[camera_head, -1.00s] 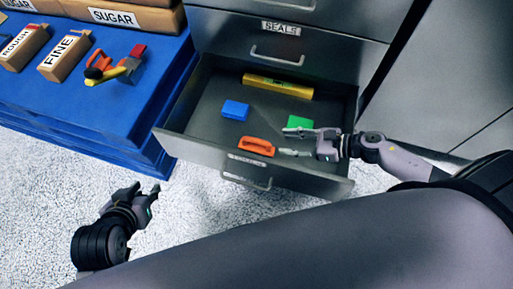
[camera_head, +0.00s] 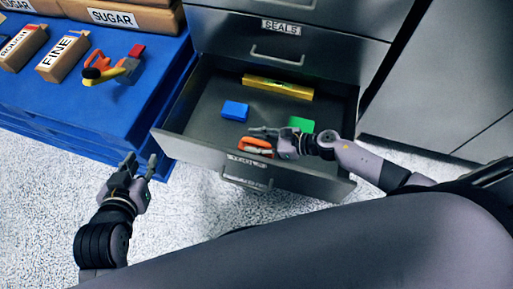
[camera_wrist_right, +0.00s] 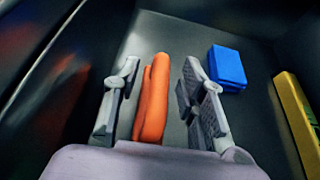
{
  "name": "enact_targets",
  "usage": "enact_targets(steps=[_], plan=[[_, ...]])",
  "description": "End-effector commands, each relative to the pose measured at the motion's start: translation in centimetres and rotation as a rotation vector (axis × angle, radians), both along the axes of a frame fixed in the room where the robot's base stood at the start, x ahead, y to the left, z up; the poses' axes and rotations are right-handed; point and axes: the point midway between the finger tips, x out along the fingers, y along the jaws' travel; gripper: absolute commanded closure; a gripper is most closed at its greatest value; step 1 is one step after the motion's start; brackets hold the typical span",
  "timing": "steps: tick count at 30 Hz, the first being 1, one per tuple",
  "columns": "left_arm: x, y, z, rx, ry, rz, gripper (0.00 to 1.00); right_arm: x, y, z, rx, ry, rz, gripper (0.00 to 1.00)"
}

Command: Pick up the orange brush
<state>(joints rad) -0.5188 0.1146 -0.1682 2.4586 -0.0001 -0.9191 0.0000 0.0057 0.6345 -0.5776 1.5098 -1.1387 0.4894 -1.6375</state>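The orange brush (camera_head: 257,146) lies in the open drawer (camera_head: 172,143), close to its front wall. In the right wrist view the brush (camera_wrist_right: 153,98) sits between the two fingers. My right gripper (camera_head: 262,141) reaches into the drawer from the right and is over the brush. In the wrist view my right gripper (camera_wrist_right: 157,90) is open, with a gap between each finger and the brush. Part of the brush is hidden behind the gripper in the head view. My left gripper (camera_head: 140,168) is open and empty over the floor, left of the drawer.
A blue block (camera_head: 235,110), a green block (camera_head: 300,124) and a yellow box (camera_head: 277,87) also lie in the drawer. A blue pallet (camera_head: 100,115) with bags and a small colored tool (camera_head: 108,70) stands at left. Closed cabinet fronts stand at right.

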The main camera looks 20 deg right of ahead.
Motion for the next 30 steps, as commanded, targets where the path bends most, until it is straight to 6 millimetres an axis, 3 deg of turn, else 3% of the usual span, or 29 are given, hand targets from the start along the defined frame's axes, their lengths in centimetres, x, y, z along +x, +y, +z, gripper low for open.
enact_targets(steps=[3, 20, 30], plan=[[0.0, 0.0, 0.0, 0.0, 0.0, 0.0, 0.7, -0.03, -0.02, 0.0, 0.0, 0.0, 0.0, 0.63], [-0.02, 0.0, -0.05, 0.0, 0.002, 0.0, 0.7, -0.05, -0.05, 0.02, 0.0, 0.0, 0.0, 1.0], [-0.02, 0.0, -0.05, 0.0, 0.002, 0.001, 0.7, -0.06, -0.05, 0.01, 0.0, 0.0, 0.0, 1.0]])
